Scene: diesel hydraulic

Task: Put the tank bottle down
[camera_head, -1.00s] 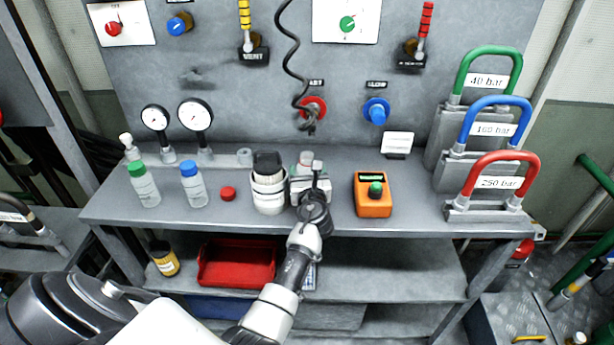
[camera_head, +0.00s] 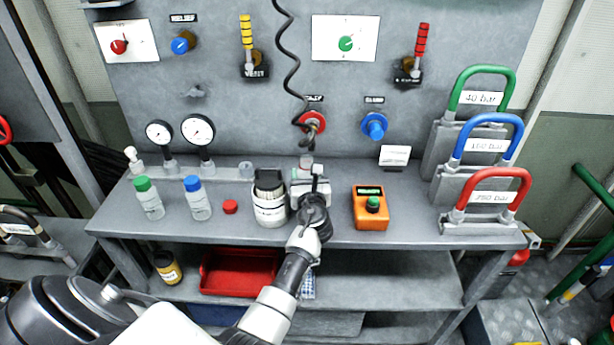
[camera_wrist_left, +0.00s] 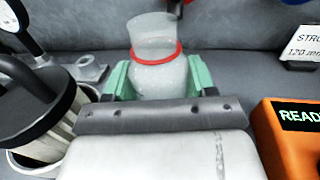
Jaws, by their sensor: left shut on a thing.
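The tank bottle (camera_wrist_left: 158,65) is a clear, open-topped bottle with a red ring round its neck. In the left wrist view it stands upright between the green fingers of my left gripper (camera_wrist_left: 160,80), which is shut on it. In the head view my left gripper (camera_head: 310,182) is over the bench (camera_head: 335,228), and only a small part of the bottle (camera_head: 306,163) shows above it. The bottle's base is hidden, so I cannot tell whether it touches the bench. My right gripper is not in view.
A white canister with a black top (camera_head: 270,205) stands close left of my gripper. An orange meter (camera_head: 370,208) is to the right. A red cap (camera_head: 230,207), a blue-capped bottle (camera_head: 198,200) and a green-capped bottle (camera_head: 149,200) stand farther left. A black coiled cable (camera_head: 292,70) hangs just behind.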

